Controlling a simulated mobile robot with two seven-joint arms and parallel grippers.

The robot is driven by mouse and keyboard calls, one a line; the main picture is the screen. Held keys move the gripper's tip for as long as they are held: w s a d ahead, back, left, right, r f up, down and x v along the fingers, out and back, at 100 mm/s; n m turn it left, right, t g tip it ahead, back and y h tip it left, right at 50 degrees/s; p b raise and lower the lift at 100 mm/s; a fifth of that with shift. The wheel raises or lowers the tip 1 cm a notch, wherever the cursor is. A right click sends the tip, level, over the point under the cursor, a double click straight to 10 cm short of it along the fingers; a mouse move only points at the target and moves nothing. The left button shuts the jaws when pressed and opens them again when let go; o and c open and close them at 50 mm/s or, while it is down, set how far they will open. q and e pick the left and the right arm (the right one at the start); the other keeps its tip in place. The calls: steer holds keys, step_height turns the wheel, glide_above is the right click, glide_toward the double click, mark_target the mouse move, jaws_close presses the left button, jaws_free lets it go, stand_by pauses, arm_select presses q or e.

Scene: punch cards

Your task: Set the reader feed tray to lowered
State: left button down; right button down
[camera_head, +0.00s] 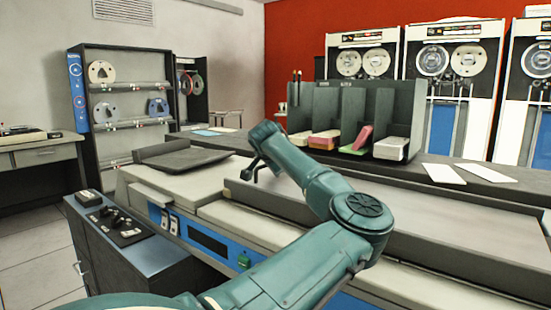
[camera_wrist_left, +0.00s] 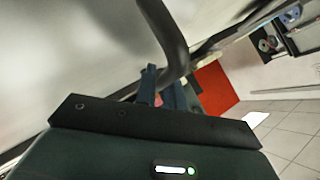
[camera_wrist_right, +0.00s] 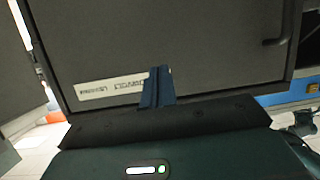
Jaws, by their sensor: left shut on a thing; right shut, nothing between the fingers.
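My left arm reaches over the long grey machine (camera_head: 205,189) in the head view. Its gripper (camera_head: 254,170) is above the machine top, partly hidden by my wrist. In the left wrist view my left gripper (camera_wrist_left: 165,88) is shut on a dark curved bar (camera_wrist_left: 168,35), which looks like a handle. A dark shallow tray (camera_head: 185,158) lies on the machine's left end; I cannot tell for sure that it is the feed tray or whether the bar belongs to it. My right gripper (camera_wrist_right: 157,88) is shut and empty in front of a dark panel (camera_wrist_right: 160,40).
A low cabinet with a control box (camera_head: 118,227) stands at the front left. A dark divided rack (camera_head: 346,105) holding card stacks stands behind the machine, with white sheets (camera_head: 444,173) to its right. The right wrist view shows a pale label (camera_wrist_right: 105,88) on the panel.

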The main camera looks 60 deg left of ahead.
arm_select(q)
steer(key=shift+f, duration=0.55)
steer(key=shift+s+f+b, duration=0.1)
steer(key=shift+f+b, duration=0.2)
steer(key=shift+f, duration=0.1)
arm_select(e)
steer(key=shift+w+f+t, duration=0.1)
steer(key=shift+w+t, duration=0.15)
steer(key=shift+t, duration=0.15)
arm_select(q)
steer(key=c, duration=1.8)
jaws_free()
steer(key=shift+o, duration=0.2)
steer(key=shift+s+d+r, duration=0.25)
steer(key=shift+s+d, duration=0.1)
steer(key=shift+d, duration=0.1)
steer(key=v, duration=1.2)
steer(key=shift+r, duration=0.5)
arm_select(e)
steer(key=shift+s, duration=0.1)
